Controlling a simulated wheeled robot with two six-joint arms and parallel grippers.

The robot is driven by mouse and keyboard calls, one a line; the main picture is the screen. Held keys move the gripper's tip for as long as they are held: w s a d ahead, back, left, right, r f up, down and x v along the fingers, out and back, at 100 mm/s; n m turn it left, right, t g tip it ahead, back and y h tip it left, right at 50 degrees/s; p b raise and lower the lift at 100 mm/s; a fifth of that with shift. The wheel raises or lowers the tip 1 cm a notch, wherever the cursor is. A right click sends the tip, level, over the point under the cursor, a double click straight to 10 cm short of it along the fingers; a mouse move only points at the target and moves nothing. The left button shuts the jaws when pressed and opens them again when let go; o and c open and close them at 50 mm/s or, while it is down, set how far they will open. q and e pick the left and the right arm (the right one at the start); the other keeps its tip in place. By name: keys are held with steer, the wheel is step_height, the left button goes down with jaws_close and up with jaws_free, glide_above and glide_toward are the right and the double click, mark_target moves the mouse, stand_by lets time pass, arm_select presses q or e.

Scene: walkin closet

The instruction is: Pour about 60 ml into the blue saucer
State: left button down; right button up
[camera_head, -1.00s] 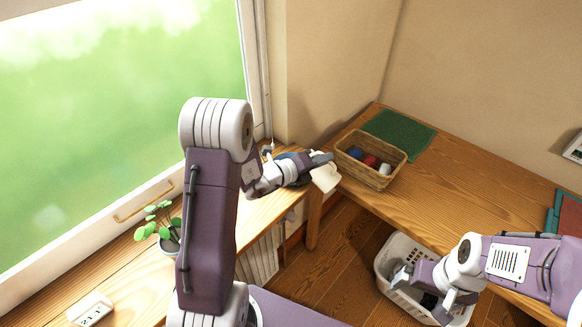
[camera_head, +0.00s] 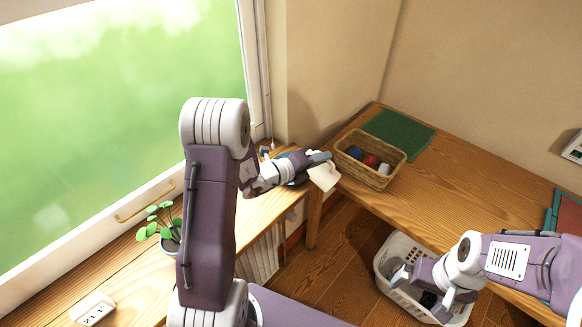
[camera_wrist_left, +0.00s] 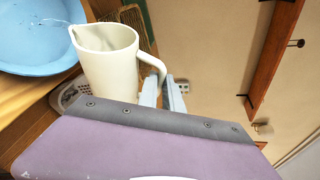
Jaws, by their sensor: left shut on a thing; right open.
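A cream jug (camera_wrist_left: 108,65) is held by its handle in my left gripper (camera_wrist_left: 165,92). The gripper is shut on that handle. In the left wrist view the jug's spout points to the upper left, towards the blue saucer (camera_wrist_left: 35,45), beside its rim. Thin pale streaks show on the saucer's inside; I cannot tell if they are liquid. In the head view the jug (camera_head: 324,177) hangs near the window ledge's end, and my wrist mostly hides the saucer. My right gripper (camera_head: 422,293) is open and empty, over the white laundry basket.
A wicker basket (camera_head: 366,177) with coloured balls and a green mat (camera_head: 405,128) lie on the wooden desk (camera_head: 450,185). A potted plant (camera_head: 167,240) and a small clock (camera_head: 92,309) stand on the window ledge. The white basket (camera_head: 390,247) stands below the desk.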

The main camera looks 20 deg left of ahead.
mark_target(333, 164)
arm_select(q)
steer(key=shift+a+r, duration=0.1)
stand_by(0.3)
steer(key=d+m+b, duration=0.1)
steer(key=b, duration=0.1)
steer(key=d+f+m+y+b, duration=0.1)
steer(key=b, duration=0.2)
steer(key=shift+d+f+m+y, duration=0.2)
steer(key=shift+d+m+y, duration=0.1)
steer(key=shift+d, duration=0.05)
steer(key=shift+d+r, duration=0.1)
steer(key=shift+r, duration=0.35)
steer(key=shift+s+d+y, duration=0.1)
steer(key=shift+y, duration=0.2)
steer(key=shift+d+f+m+b, duration=0.1)
steer(key=shift+f+m+b, duration=0.25)
steer(key=shift+b, duration=0.65)
steer(key=shift+d+m+y+b, duration=0.1)
steer(key=shift+m+y+b, duration=0.15)
steer(key=shift+y+b, duration=0.05)
steer(key=shift+d+r, duration=0.15)
steer(key=shift+r, duration=0.15)
